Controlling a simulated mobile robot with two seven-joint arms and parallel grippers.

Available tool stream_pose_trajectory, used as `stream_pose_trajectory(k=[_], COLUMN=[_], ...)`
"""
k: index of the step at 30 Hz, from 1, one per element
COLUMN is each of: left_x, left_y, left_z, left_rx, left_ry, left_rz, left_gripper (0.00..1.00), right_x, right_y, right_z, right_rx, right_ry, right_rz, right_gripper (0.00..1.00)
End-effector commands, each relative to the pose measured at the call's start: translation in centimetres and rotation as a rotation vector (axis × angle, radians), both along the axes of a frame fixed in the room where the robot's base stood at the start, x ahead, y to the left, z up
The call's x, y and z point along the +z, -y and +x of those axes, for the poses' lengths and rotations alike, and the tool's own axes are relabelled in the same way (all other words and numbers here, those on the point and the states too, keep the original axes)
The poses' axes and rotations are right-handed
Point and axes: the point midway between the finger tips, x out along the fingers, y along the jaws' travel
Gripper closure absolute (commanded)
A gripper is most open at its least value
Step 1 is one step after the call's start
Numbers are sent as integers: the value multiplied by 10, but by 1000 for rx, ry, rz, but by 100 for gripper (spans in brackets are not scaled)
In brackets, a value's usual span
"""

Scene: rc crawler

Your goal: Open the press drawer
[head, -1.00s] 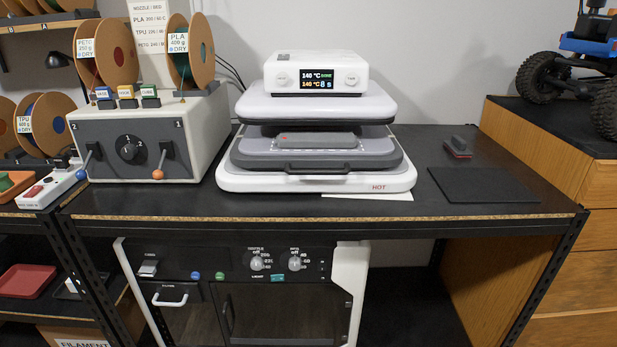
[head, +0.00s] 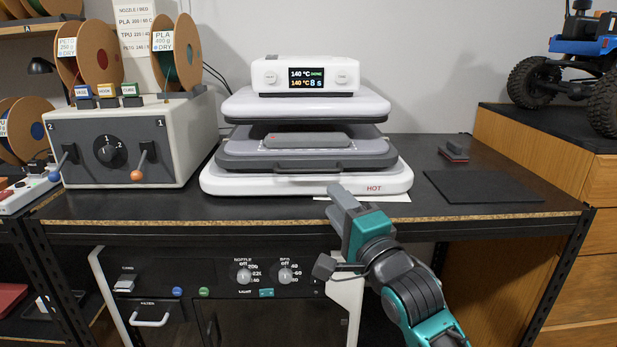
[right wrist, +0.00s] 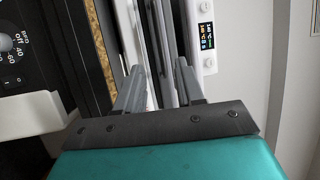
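The heat press (head: 305,105) stands on the black bench top, with a white control box showing 140 °C. Its grey drawer (head: 225,160) sits between the upper plate and the white base marked HOT, with a dark handle (head: 305,171) along its front. A flat grey piece (head: 305,140) lies on the drawer. My right gripper (head: 340,193) is in front of the press, low and right of the handle, apart from it. In the right wrist view its two fingers (right wrist: 159,72) stand apart with nothing held, pointing at the press. My left gripper is not in view.
A white sheet (head: 398,197) sticks out under the press. A black mat (head: 483,187) and a small grey-and-red tool (head: 454,152) lie to the right. A switch box (head: 125,143) with spools stands left.

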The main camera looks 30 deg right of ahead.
Motion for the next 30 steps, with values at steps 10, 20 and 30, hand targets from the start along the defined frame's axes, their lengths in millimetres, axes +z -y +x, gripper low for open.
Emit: stream_pose_trajectory(k=[10, 20, 30], left_x=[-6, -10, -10], left_y=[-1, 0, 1], left_z=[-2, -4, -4], left_rx=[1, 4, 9], left_ry=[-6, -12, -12], left_rz=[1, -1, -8], left_gripper=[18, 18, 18], right_x=[11, 17, 17], right_y=[9, 15, 15], right_z=[63, 99, 102], right_rx=[1, 0, 1], right_ry=[0, -2, -2], right_rz=[-3, -3, -2], right_gripper=[62, 62, 62])
